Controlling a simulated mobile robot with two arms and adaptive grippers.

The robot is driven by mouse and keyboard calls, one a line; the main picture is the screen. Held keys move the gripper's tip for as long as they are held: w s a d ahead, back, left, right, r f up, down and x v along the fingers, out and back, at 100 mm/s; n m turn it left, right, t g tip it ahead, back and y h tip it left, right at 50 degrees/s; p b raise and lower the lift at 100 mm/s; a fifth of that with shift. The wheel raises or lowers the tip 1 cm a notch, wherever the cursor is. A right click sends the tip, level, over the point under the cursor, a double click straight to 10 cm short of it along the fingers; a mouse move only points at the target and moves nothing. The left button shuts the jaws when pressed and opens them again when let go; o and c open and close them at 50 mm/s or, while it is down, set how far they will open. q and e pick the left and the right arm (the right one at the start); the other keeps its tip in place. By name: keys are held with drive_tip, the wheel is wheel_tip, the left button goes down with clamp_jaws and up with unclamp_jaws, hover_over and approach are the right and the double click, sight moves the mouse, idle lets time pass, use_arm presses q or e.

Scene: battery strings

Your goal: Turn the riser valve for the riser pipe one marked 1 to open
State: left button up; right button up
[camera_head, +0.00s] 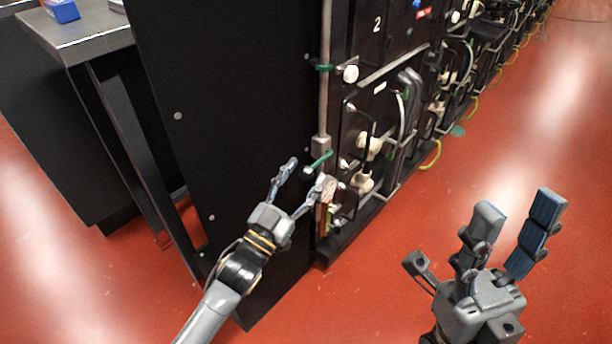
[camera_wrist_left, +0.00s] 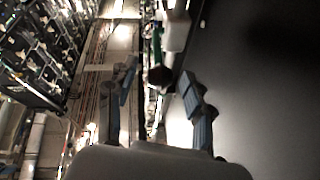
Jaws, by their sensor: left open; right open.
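The riser pipe (camera_head: 325,80) runs down the cabinet's front corner in the head view. Low on it is a grey valve body (camera_head: 321,146) with a green lever (camera_head: 321,160) that slants down-left to a round knob (camera_head: 308,171). My left gripper (camera_head: 308,173) is open, its fingers on either side of the knob. In the left wrist view the green lever (camera_wrist_left: 157,46) and the dark knob end (camera_wrist_left: 160,77) show between the open fingers (camera_wrist_left: 160,82). I cannot tell whether they touch. No mark 1 is readable. My right gripper (camera_head: 520,206) is open and empty.
The black cabinet side (camera_head: 220,110) stands beside my left gripper. Battery units (camera_head: 372,130) with cables and white knobs line the row; one panel reads 2. A grey table (camera_head: 95,42) with a blue box (camera_head: 62,10) is at upper left. Red floor (camera_head: 400,240) is free at right.

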use_arm(q)
drive_tip(key=shift+w+d+r, duration=0.25)
drive_tip(key=shift+w+d, duration=0.1)
drive_tip(key=shift+w, duration=0.25)
